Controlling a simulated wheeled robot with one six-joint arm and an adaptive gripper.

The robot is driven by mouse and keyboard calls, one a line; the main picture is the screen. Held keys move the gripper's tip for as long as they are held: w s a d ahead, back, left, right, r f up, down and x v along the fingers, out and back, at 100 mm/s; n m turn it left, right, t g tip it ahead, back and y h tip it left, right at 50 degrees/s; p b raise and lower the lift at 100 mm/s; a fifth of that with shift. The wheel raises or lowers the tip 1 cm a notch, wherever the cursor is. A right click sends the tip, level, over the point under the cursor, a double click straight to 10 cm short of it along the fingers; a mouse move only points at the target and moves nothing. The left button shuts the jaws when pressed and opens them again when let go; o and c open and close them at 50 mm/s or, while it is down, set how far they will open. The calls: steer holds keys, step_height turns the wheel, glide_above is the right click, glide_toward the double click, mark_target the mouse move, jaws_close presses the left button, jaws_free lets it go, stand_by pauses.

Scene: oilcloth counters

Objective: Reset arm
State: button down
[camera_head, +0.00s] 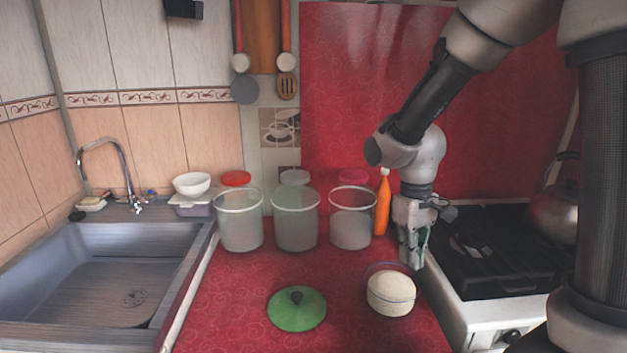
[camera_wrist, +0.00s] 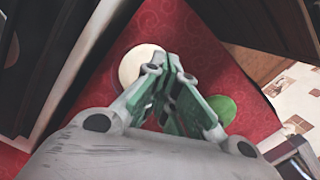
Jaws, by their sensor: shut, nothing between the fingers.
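My gripper (camera_head: 411,262) points down above the right part of the red counter (camera_head: 230,300), just behind a cream round container (camera_head: 391,294) and left of the stove. In the wrist view its green-sided fingers (camera_wrist: 172,62) are shut with nothing between them. The cream container also shows there (camera_wrist: 138,66), partly hidden by the fingers. A green lid with a dark knob (camera_head: 297,309) lies flat on the counter to the left of the container; part of it shows in the wrist view (camera_wrist: 222,108).
Three clear canisters (camera_head: 240,230) stand in a row at the counter's back. An orange bottle (camera_head: 383,205) stands near my arm. The black stove (camera_head: 500,265) with a kettle (camera_head: 556,212) is right; the sink (camera_head: 100,280) is left. The counter's front left is clear.

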steer(key=s+d+r+m+t, duration=0.5)
steer(key=s+d+r, duration=0.7)
steer(key=s+r, duration=0.2)
step_height(320, 180, up, 2)
steer(key=shift+d+r+t+y, duration=0.15)
steer(key=shift+d+t+y, duration=0.15)
steer(key=shift+d+t, duration=0.1)
steer(key=shift+s+a, duration=0.1)
steer(key=n+g, duration=0.4)
steer(key=n, duration=0.2)
glide_above(392, 287)
step_height(392, 287, down, 18)
steer(key=shift+a+f, duration=0.1)
steer(key=shift+f, duration=2.95)
